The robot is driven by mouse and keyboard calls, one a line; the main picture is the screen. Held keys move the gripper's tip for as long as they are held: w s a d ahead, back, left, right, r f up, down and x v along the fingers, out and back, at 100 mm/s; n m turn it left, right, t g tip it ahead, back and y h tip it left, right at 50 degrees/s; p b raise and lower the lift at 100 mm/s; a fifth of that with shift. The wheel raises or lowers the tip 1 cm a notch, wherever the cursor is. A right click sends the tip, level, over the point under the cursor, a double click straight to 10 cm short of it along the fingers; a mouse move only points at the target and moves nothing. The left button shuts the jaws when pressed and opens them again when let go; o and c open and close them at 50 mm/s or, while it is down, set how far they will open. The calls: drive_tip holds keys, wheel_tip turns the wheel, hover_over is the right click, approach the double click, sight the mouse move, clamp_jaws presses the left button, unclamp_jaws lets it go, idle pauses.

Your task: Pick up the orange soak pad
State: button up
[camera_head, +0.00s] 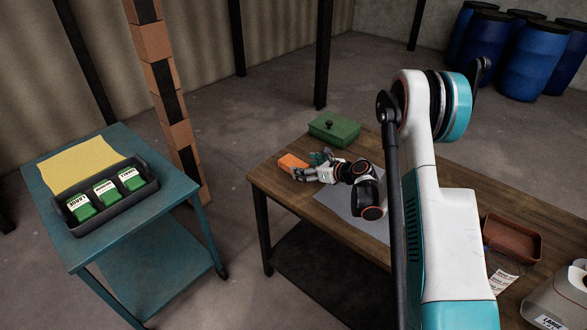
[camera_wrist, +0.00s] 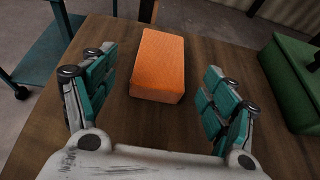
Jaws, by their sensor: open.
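The orange soak pad (camera_wrist: 158,66) is a block lying flat on the wooden table, ahead of my gripper and between the lines of its fingers in the wrist view. In the head view the pad (camera_head: 291,161) is at the table's left end, just beyond my gripper (camera_head: 308,170). My gripper also shows in the wrist view (camera_wrist: 155,95), with its teal-padded fingers spread wide and nothing between the tips. The pad's near end reaches about level with the fingertips, and there is a gap on both sides. I cannot tell the fingers' exact height above the table.
A green lidded box (camera_head: 334,129) stands on the wooden table (camera_head: 263,179), right of the pad. A grey mat (camera_head: 340,203) lies under my arm. A brown tray (camera_head: 512,238) is further right. A teal cart (camera_head: 150,223) with a dark tray of green packs stands apart at left.

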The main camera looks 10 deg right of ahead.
sight(295, 164)
drive_tip(key=shift+b+x, duration=1.25)
drive_tip(key=shift+x, duration=1.45)
drive_tip(key=shift+r, duration=0.1)
drive_tip(key=c, duration=1.1)
